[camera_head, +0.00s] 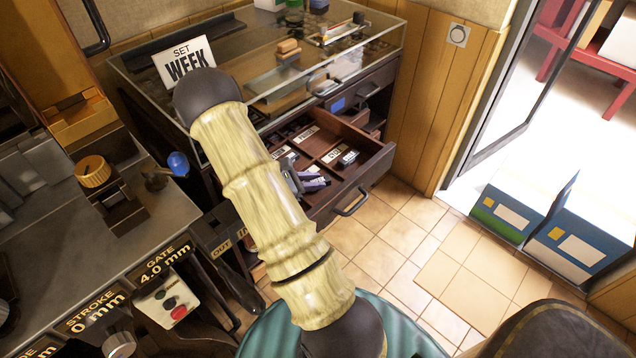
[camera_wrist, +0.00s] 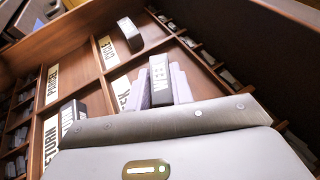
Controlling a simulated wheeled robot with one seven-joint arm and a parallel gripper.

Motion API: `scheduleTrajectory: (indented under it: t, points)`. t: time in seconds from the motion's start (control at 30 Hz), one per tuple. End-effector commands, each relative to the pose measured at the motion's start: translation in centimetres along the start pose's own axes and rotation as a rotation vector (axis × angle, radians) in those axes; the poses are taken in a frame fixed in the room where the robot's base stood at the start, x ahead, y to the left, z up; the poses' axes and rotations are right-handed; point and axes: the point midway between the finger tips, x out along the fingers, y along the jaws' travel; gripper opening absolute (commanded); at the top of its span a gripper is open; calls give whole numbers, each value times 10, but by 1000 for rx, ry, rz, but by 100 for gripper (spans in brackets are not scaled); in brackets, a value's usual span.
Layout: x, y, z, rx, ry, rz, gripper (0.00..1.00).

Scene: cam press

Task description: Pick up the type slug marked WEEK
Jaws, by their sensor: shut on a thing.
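The type slug marked WEEK (camera_wrist: 159,75) is a dark block with a white lettered face, seen in the wrist view. My gripper (camera_wrist: 160,88) is shut on it, with pale lilac fingers on both sides. In the head view my gripper (camera_head: 313,180) is low over the open drawer (camera_head: 368,162), partly hidden behind my arm, and the slug cannot be made out there. Whether the slug touches the drawer floor cannot be told. A sign reading SET WEEK (camera_head: 186,62) stands on the glass-topped cabinet (camera_head: 235,62).
The drawer has wooden dividers and white name labels. Another slug (camera_wrist: 130,33) lies in a farther compartment, and one (camera_wrist: 72,113) lies in the compartment at left. The press with its control box (camera_head: 168,302) stands left. Blue boxes (camera_head: 580,240) stand on the floor at right.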

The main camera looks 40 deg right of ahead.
Motion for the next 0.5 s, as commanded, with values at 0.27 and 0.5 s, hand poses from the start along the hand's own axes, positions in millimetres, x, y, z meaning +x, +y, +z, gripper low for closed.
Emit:
scheduleTrajectory:
  t: [0.27, 0.5]
  points:
    - [-1, 0, 9, 4, -1, -4, 0]
    - [-17, 0, 47, 7, -1, -3, 0]
